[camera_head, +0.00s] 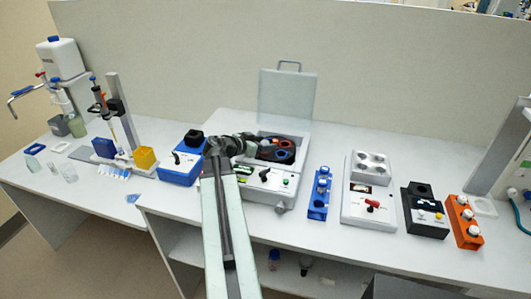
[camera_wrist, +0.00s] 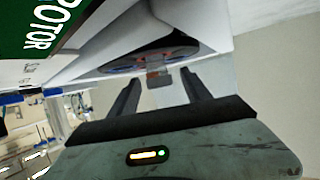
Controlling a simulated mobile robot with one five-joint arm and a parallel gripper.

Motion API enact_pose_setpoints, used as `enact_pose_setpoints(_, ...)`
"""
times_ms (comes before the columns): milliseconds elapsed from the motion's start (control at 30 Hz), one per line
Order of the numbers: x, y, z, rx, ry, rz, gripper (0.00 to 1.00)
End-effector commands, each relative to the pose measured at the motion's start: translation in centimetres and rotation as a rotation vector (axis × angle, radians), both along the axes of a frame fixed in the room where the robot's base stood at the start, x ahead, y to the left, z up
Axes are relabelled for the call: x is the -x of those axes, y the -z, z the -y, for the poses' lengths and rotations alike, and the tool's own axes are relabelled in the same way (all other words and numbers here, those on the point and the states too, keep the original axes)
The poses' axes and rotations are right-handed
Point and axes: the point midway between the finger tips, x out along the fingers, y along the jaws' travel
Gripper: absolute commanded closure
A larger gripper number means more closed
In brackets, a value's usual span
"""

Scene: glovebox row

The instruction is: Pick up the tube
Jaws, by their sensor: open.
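My gripper (camera_wrist: 161,80) is open, its two dark fingers apart and pointing at the open centrifuge bowl in the wrist view. A small grey and reddish piece (camera_wrist: 157,77) shows between and beyond the fingertips; I cannot tell if it is a tube. In the head view the white centrifuge (camera_head: 292,188) has its lid (camera_head: 287,97) up, and a dark rotor (camera_head: 276,150) with red and blue rings shows inside. My arm reaches in from its left and hides part of the bowl.
Right of the blue rack are a white device (camera_head: 356,207), a black device (camera_head: 424,217) and an orange rack (camera_head: 464,222). A blue device (camera_head: 181,167) stands left of the centrifuge. The back wall (camera_head: 400,80) closes off the bench. Lab equipment stands on the left bench.

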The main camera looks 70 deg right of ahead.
Motion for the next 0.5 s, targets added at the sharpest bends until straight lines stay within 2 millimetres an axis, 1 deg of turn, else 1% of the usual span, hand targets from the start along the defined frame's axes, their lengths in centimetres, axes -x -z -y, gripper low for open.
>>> enact_pose_setpoints(33,0.16,0.31,0.41,0.0,0.001,0.0,0.43)
enact_pose_setpoints(200,0.19,0.13,0.34,0.0,0.0,0.0,0.43)
enact_pose_setpoints(233,0.18,0.13,0.34,0.0,0.0,0.0,0.49)
enact_pose_setpoints(267,0.19,0.13,0.34,0.0,0.0,0.0,0.57)
enact_pose_setpoints(300,0.19,0.13,0.33,0.0,0.0,0.0,0.69)
enact_pose_setpoints(367,0.19,0.12,0.34,0.0,0.0,0.0,0.85)
enact_pose_setpoints(400,0.19,0.12,0.34,0.0,0.0,0.0,0.96)
enact_pose_setpoints(433,0.19,0.12,0.34,0.0,0.0,0.0,1.0)
enact_pose_setpoints(500,0.2,0.12,0.33,0.0,0.0,0.0,1.0)
